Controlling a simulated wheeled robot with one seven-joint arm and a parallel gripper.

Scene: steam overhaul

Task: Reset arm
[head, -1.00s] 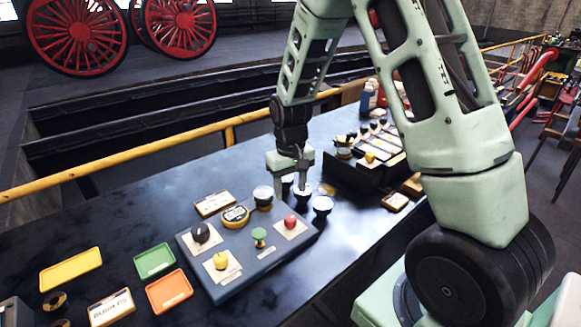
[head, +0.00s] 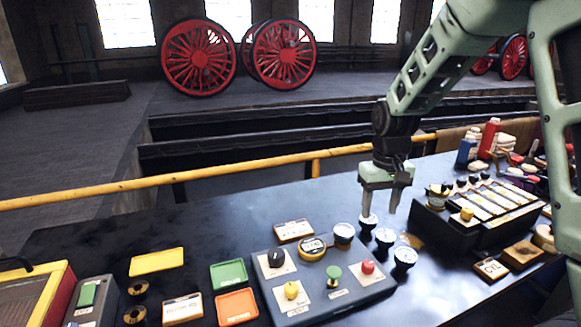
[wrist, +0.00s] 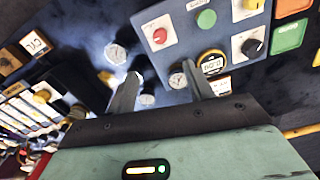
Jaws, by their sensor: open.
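My gripper (head: 382,196) hangs from my pale green arm above the dark bench, fingers pointing down. Its two fingers are apart, and I see nothing held between them. In the wrist view the open fingers (wrist: 163,95) point toward the bench near several small round gauges. One gauge (head: 385,237) stands on the bench just below and beside the fingers, and others stand close by. The grey control panel (head: 325,312) lies to the left, with a black knob, a red button (head: 367,267), a green button (head: 333,271) and a yellow knob (head: 291,290).
Yellow (head: 157,261), green (head: 228,274) and orange (head: 237,308) trays lie left of the panel. A black rack (head: 440,228) stands to the right, with bottles behind it. A yellow rail (head: 262,163) runs behind the bench. Bare bench shows at the back left.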

